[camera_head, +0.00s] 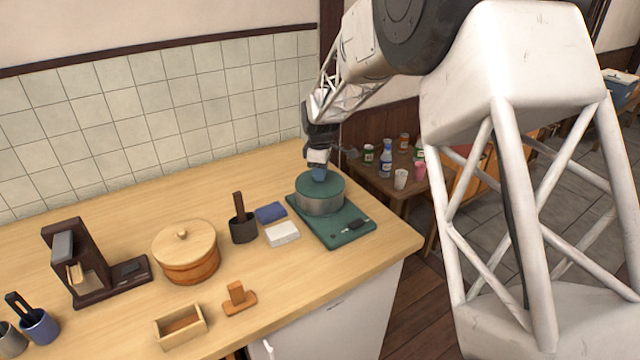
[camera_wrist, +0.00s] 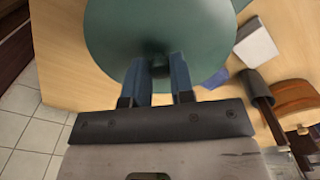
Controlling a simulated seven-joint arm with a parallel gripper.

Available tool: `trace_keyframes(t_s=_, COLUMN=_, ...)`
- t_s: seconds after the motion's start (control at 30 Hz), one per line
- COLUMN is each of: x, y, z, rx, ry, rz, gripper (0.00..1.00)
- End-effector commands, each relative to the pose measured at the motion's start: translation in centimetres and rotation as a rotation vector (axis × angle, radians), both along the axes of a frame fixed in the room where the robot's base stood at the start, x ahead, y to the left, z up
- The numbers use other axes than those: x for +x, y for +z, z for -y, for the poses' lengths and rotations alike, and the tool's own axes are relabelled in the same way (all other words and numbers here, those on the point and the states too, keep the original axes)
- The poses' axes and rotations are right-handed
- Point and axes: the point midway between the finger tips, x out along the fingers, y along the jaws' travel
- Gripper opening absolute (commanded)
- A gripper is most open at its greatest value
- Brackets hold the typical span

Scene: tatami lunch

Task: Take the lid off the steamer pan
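The steamer pan (camera_head: 320,205) is a round grey metal pan near the right end of the counter. It stands on a flat green base (camera_head: 345,232). Its round green lid (camera_head: 310,186) sits level on top and fills the upper middle of the wrist view (camera_wrist: 200,30). A small dark knob (camera_wrist: 160,70) stands at the lid's middle. My gripper (camera_head: 319,176) points down at the lid from above. In the wrist view its two blue fingers (camera_wrist: 158,72) stand apart on either side of the knob, with narrow gaps showing.
Left of the pan are a white block (camera_head: 282,233), a blue cloth-like item (camera_head: 270,212) and a dark cup (camera_head: 243,230) with a wooden handle in it. A lidded wooden tub (camera_head: 187,262) stands farther left. The counter in front of the white block is clear.

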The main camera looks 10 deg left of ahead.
Motion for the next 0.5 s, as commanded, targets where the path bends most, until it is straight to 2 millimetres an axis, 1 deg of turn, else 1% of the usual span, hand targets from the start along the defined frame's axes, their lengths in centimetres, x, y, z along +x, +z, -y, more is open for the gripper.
trace_keyframes(t_s=0.03, x=0.0, y=0.0, z=0.0, rx=0.0, ry=0.0, rz=0.0, gripper=0.05)
trace_keyframes(t_s=0.07, x=0.0, y=0.0, z=0.0, rx=0.0, ry=0.0, rz=0.0, gripper=0.0)
trace_keyframes(t_s=0.37, x=0.01, y=0.09, z=-0.01, rx=0.0, ry=0.0, rz=0.0, gripper=0.0)
trace_keyframes(t_s=0.5, x=0.02, y=0.49, z=-0.01, rx=0.001, ry=0.0, rz=0.001, gripper=0.0)
